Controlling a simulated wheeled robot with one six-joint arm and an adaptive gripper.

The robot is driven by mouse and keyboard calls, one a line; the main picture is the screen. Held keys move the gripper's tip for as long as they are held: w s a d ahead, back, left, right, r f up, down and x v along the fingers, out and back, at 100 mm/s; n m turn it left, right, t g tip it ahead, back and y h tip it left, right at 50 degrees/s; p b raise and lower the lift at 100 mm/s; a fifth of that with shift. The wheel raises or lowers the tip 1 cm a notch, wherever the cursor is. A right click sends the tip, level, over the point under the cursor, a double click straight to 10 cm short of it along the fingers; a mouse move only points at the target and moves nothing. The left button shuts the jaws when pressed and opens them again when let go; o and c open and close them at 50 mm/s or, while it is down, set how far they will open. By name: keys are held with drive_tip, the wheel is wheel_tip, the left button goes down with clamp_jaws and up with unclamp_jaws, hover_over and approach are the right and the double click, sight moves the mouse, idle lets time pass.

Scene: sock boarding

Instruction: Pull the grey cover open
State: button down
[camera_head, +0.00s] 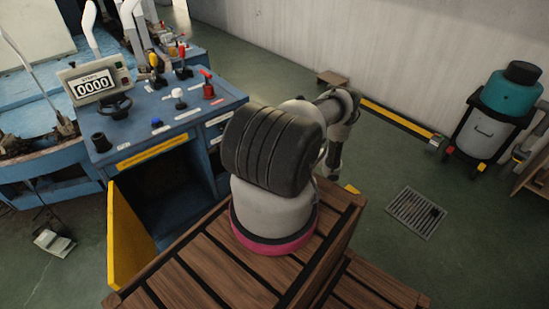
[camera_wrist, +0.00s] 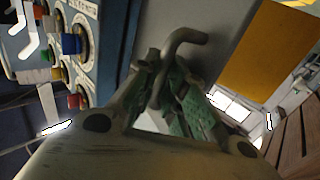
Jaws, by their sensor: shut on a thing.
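In the wrist view a plain grey panel (camera_wrist: 225,32), which looks like the grey cover, lies beyond my gripper, between the blue console and a yellow panel. A bent grey metal handle (camera_wrist: 184,37) stands out in front of it. My gripper (camera_wrist: 168,84) has its green-padded fingers closed around the handle's lower part. Whether the cover stands ajar cannot be told. In the head view my own arm hides the gripper, and I cannot make out the grey cover or its handle there.
A blue control console (camera_head: 165,110) with a display, levers and knobs stands at left. Its yellow door (camera_head: 128,240) hangs open below; a yellow panel (camera_wrist: 268,48) shows in the wrist view. A floor grate (camera_head: 416,213) and teal-topped canister (camera_head: 508,95) are at right.

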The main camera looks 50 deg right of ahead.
drive_tip(key=shift+w+d+r, duration=0.2)
drive_tip(key=shift+r, duration=0.15)
drive_tip(key=c, duration=1.5)
unclamp_jaws()
drive_tip(key=shift+s, duration=0.15)
drive_tip(key=v, duration=1.1)
drive_tip(key=shift+s+d+f, duration=0.1)
drive_tip(key=shift+s+f, duration=0.15)
drive_tip(key=shift+f, duration=0.15)
